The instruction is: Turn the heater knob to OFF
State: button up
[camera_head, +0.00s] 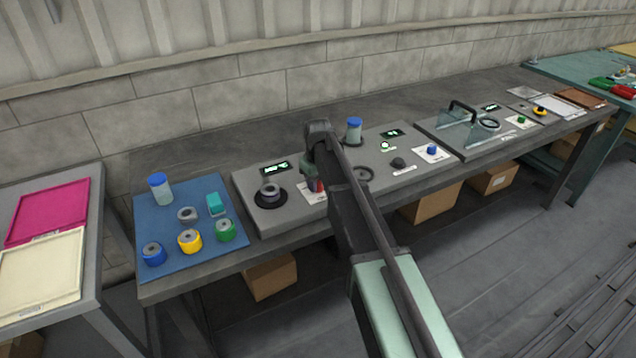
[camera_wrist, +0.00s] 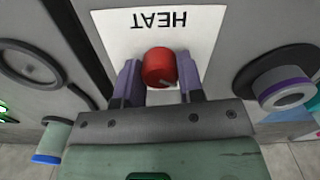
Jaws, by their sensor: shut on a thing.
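The red heater knob (camera_wrist: 159,66) shows in the wrist view in front of a white label (camera_wrist: 204,30) reading HEAT, upside down there. My gripper (camera_wrist: 160,78) has one purple-grey finger on each side of the knob and is shut on it. A small pale mark shows on the knob's lower right edge; what setting it means I cannot tell. In the head view, my gripper (camera_head: 314,184) is down at the grey chassis panel, and my arm hides most of the knob. The white label (camera_head: 308,196) partly shows beside it.
Left of my gripper are a round dark-ringed plate with a grey ring piece (camera_head: 269,193) and a lit green display (camera_head: 275,168). A blue-capped jar (camera_head: 354,132) stands behind. A blue mat (camera_head: 160,214) holds several coloured pieces. A clear hinged cover (camera_head: 458,128) stands farther right.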

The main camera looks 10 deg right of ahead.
jog(key=shift+n, duration=0.5)
jog(key=o, duration=0.9)
notch_tip(320, 180, up, 11)
jog(key=p, duration=1.1)
jog(key=shift+f, duration=0.1)
